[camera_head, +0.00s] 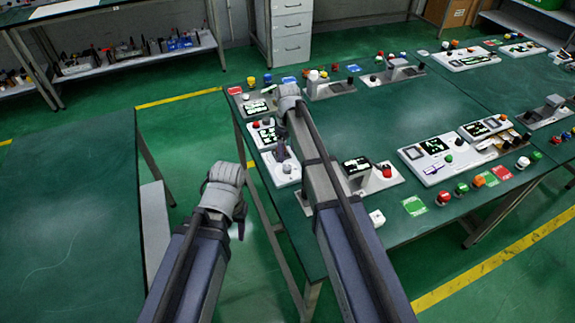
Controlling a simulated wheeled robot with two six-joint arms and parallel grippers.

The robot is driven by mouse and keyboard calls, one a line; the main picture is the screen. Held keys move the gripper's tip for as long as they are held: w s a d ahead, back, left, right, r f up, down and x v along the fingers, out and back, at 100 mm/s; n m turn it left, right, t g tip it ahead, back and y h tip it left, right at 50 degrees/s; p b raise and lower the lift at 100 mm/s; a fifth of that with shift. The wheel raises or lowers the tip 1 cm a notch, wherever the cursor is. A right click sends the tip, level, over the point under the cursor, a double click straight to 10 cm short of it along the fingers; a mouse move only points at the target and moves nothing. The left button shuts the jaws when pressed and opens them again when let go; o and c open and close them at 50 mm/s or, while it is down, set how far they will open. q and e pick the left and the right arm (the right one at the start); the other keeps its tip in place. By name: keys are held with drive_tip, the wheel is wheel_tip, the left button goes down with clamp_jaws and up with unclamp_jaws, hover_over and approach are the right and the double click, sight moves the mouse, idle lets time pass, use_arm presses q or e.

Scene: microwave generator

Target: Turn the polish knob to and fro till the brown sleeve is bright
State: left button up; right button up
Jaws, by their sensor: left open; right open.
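I cannot single out the polish knob or the brown sleeve for sure at this size. A small brownish-gold part (510,136) shows on the panel group at the right of the green table, but I cannot tell whether it is the sleeve. My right gripper (284,130) is open above the table's left edge, over small white control panels, and its arm hides part of them. No object shows in it. My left gripper (232,215) is open and empty over the floor gap left of that table.
The green table (400,105) carries several control panels, with a large white panel (428,158) right of centre. Coloured buttons (461,188) line its front edge. A bare green table (65,200) stands at left. A white drawer cabinet (291,30) stands behind.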

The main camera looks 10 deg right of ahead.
sight(288, 167)
wheel_tip(288, 167, down, 8)
drive_tip(key=b, duration=0.7)
drive_tip(key=shift+r, duration=0.25)
clamp_jaws()
